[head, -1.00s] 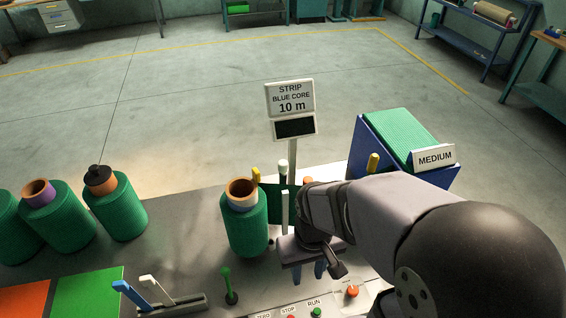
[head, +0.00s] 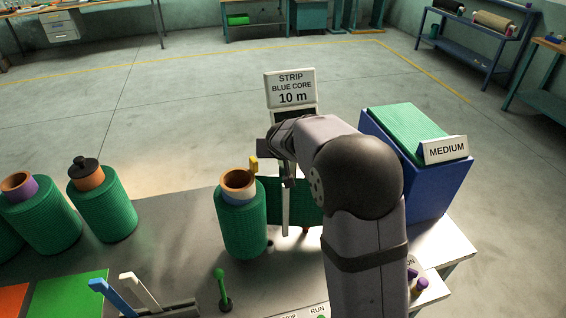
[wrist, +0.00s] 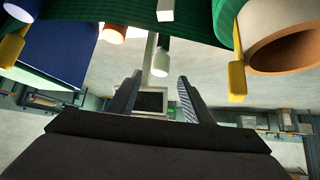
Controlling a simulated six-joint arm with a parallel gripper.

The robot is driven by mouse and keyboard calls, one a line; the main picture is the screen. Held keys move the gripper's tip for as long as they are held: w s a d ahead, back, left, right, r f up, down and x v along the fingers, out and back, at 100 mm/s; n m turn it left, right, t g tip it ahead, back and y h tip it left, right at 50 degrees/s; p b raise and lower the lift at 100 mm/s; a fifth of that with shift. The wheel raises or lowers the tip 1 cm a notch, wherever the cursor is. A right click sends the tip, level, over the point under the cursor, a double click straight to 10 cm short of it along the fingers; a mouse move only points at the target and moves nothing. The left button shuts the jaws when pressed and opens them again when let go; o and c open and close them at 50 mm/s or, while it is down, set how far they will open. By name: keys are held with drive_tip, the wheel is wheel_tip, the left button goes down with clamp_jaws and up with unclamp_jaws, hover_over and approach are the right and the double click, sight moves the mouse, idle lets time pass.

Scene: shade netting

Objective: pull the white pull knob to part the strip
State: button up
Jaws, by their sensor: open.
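The white pull knob (wrist: 161,57) is a pale upright cylinder; in the wrist view, which is upside down, it appears in line with the gap between my fingertips. It is hidden behind my arm in the head view. My gripper (wrist: 159,80) is open, with nothing seen held; whether the knob is between the fingers or just beyond them I cannot tell. The green netting strip (head: 300,203) stretches right from a green roll (head: 241,222). It also crosses the top of the wrist view (wrist: 125,10). A white upright bar (head: 285,212) stands before it.
Yellow posts (head: 253,166) stand near the strip's ends. A sign (head: 291,88) rises behind. A blue box (head: 433,190) marked MEDIUM stands right. My arm covers part of the control panel.

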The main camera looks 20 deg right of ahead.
drive_tip(key=shift+w, duration=0.15)
drive_tip(key=shift+p+x, duration=0.8)
drive_tip(key=shift+x, duration=2.75)
